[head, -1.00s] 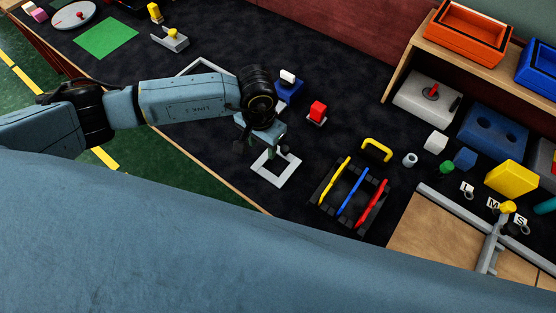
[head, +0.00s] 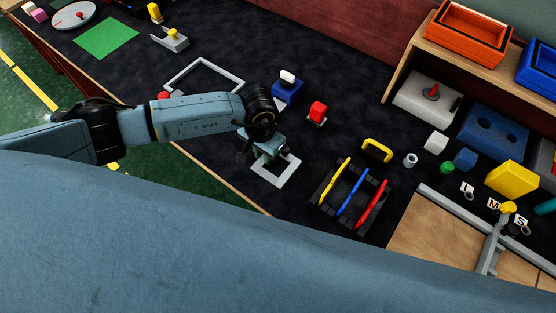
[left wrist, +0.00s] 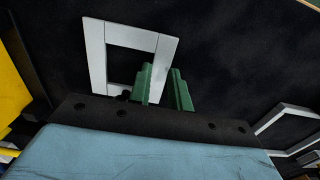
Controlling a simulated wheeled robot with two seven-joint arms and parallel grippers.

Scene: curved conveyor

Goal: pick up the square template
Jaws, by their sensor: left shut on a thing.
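The square template (head: 289,174) is a white square frame on the dark table, in the middle of the head view. My left gripper (head: 273,155) is at its upper edge. In the left wrist view, the template (left wrist: 98,55) is tilted a little, with the green fingers of my left gripper (left wrist: 161,72) at its right bar. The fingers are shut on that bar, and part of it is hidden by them. I cannot tell whether the template is clear of the table. My right gripper is in neither view.
A larger grey frame (head: 225,72) lies behind my left arm. The table edge (head: 222,182) runs close on the left.

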